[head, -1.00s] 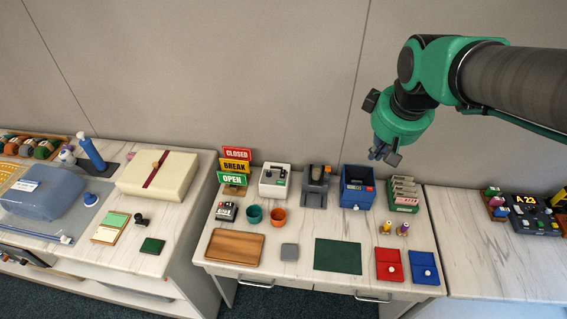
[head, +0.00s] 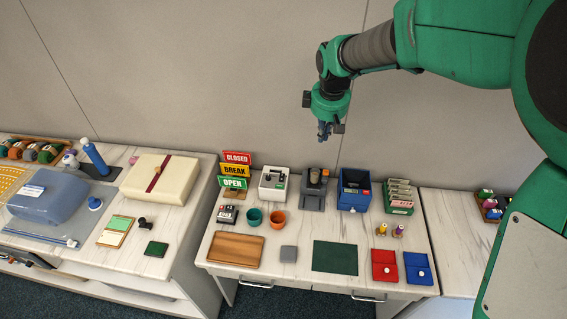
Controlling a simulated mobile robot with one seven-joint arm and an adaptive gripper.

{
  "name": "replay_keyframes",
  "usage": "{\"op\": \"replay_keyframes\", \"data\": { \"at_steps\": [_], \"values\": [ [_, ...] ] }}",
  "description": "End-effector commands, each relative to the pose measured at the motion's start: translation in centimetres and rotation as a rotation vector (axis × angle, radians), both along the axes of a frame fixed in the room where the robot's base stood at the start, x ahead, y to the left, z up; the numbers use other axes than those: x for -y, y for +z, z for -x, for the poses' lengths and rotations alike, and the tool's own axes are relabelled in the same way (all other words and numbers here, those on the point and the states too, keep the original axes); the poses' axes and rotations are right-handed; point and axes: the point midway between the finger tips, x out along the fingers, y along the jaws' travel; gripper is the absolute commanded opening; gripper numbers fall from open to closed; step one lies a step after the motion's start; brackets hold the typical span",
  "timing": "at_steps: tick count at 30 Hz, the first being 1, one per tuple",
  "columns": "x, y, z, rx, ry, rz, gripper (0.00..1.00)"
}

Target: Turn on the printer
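A small white boxy device (head: 273,186) with dark parts on its top stands at the back of the middle table. It may be the printer, but its switch is too small to make out. A smaller grey and dark device (head: 227,214) with a little red on it sits in front and to the left. I cannot tell for sure which of them is the printer. My gripper (head: 325,138) hangs in the air, pointing down, above and to the right of the white device. It touches nothing. Its fingers are too small to read.
Red, yellow and green signs (head: 235,170) stand left of the white device. A grey machine (head: 314,190) and a blue box (head: 354,190) stand to its right. Teal (head: 254,216) and orange (head: 277,219) cups sit in front. A wooden tray (head: 235,250) lies near the front edge.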

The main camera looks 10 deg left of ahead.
Motion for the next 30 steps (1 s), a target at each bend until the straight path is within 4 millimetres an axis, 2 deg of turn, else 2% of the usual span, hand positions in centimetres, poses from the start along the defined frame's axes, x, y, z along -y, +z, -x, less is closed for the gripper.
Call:
{"op": "replay_keyframes", "data": {
  "at_steps": [3,15,24,30],
  "values": [
    [-1.7,-1.5,-1.6,-0.014,0.059,0.017,0.00],
    [-7.5,-7.4,-5.9,-0.053,0.258,0.069,0.00],
    [-11.7,-12.6,-8.1,-0.081,0.401,0.105,0.00],
    [-13.5,-15.0,-8.8,-0.091,0.467,0.120,0.00]
  ]
}}
